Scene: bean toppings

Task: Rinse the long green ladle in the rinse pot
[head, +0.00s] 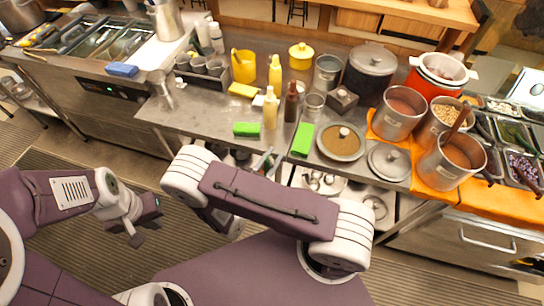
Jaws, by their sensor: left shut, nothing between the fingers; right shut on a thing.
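My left gripper (144,225) is over the floor mat at the left, shut and empty, away from the counter. My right arm crosses the middle of the view, and its folded link hides its gripper and whatever that gripper may hold. I cannot make out a long green ladle anywhere in view. Steel pots stand at the right: one with reddish-brown liquid (400,108), one with beans (442,118) and one with brown contents and a wooden handle (449,168). A smaller steel pot (327,72) stands at the back. I cannot tell which is the rinse pot.
A large lidded pot (369,72) and a red cooker (440,75) stand at the back right. Bottles, a yellow jug (243,66) and green pads (303,139) crowd the steel counter (205,118). A plate of brown food (340,142) and a loose lid (389,161) lie near its front edge.

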